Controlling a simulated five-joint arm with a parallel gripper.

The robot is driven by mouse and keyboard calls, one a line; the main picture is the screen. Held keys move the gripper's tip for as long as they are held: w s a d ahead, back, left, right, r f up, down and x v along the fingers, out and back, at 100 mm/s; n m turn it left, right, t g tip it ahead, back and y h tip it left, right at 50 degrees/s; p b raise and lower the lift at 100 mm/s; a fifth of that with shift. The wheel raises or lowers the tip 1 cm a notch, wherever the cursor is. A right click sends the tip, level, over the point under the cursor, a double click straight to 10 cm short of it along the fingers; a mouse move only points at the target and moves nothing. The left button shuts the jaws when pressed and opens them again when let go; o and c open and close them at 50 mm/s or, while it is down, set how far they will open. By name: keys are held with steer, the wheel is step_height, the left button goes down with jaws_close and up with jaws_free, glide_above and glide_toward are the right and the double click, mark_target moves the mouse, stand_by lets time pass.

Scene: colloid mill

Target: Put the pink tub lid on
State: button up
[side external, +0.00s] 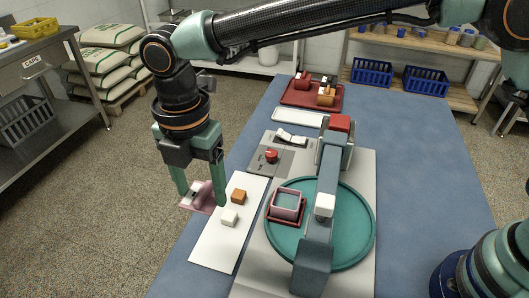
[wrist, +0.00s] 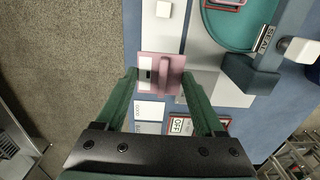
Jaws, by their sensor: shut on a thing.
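The pink lid (side external: 207,192) is square and has a raised grip bar; in the wrist view (wrist: 148,62) it sits between the fingertips. My gripper (side external: 202,198) is shut on it and holds it above the left edge of the white mat. The wrist view also shows my gripper (wrist: 158,76). The pink tub (side external: 286,212) stands open at the top in a dark red square holder (side external: 273,215) on the left part of the teal disc (side external: 350,245). The tub is to the right of my gripper, apart from the lid.
An orange block (side external: 239,196) and a white block (side external: 229,218) lie on the white mat (side external: 215,252), close to my gripper. A grey arm-like bar (side external: 322,235) spans the disc just right of the tub. A red button (side external: 271,156) sits behind. A red tray (side external: 290,98) stands farther back.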

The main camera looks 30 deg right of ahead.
mark_target(205, 187)
step_height(205, 187, up, 3)
steer(key=shift+r, duration=0.2)
steer(key=shift+w+d, duration=0.15)
steer(key=shift+d, duration=0.2)
steer(key=d+f, duration=0.2)
steer(key=d, duration=0.3)
steer(key=d+f, duration=0.3)
steer(key=d, duration=0.2)
steer(key=d+f, duration=0.3)
steer(key=d, duration=0.3)
steer(key=shift+w+f, duration=0.2)
steer(key=shift+f, duration=0.05)
steer(key=shift+d+f, duration=0.1)
steer(key=shift+f, duration=2.15)
steer(key=shift+f, duration=0.15)
steer(key=o, duration=1.3)
